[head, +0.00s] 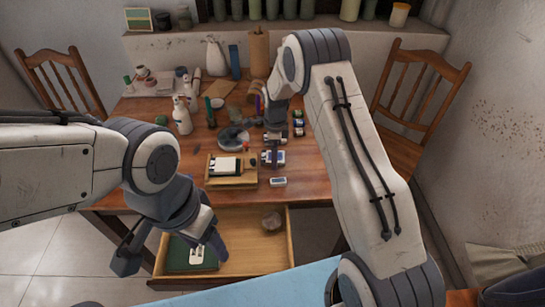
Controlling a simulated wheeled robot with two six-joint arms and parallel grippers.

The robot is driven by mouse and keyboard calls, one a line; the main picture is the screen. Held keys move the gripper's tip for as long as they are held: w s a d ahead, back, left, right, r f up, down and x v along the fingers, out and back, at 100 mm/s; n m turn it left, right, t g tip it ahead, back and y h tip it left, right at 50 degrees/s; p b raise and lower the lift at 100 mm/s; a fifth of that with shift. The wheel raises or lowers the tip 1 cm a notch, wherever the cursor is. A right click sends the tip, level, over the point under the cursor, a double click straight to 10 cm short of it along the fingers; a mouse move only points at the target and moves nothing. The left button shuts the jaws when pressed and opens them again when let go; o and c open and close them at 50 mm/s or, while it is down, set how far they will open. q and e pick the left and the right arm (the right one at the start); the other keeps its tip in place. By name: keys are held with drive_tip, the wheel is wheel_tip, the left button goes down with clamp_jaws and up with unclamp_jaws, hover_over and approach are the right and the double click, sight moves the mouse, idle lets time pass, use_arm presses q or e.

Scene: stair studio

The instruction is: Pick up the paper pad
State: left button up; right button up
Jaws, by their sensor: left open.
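What looks like the paper pad (225,165), a white block with a dark edge, lies in a shallow wooden tray (232,182) on the table. My right gripper (273,151) is over the table to the right of the tray, near a small blue-and-white item (275,158). Its fingers are too small to tell if they are open.
The drawer holds a dark green flat item (180,258) with a small white piece (197,256) on it, and a brownish lump (271,220). A white spray bottle (182,117), a grey round dish (233,137) and other clutter fill the table's back.

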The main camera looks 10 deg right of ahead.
drive_tip(key=c, duration=1.3)
